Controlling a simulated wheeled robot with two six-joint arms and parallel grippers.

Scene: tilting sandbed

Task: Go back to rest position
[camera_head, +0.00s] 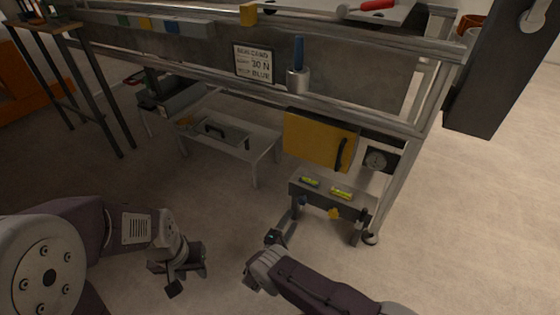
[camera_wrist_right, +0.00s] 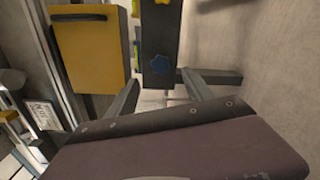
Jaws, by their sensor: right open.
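My left gripper (camera_head: 184,276) hangs over bare floor at the lower left in the head view. Its dark fingers are small and seen at an angle, so I cannot tell their opening. My right gripper (camera_head: 268,250) is low in the middle of the head view, in front of a small grey stand (camera_head: 328,200). In the right wrist view my right gripper (camera_wrist_right: 162,84) has its two dark fingers spread apart, with nothing between them. A dark part of the stand (camera_wrist_right: 158,30) with a blue knob shows beyond the fingertips.
The metal sandbed frame (camera_head: 390,122) crosses above, with a yellow panel (camera_head: 318,140), a sign (camera_head: 254,62) and a blue-handled tool (camera_head: 298,62). A low table (camera_head: 256,155) stands underneath. Two yellow-green levels lie on the stand. Floor (camera_head: 225,225) between my grippers is clear.

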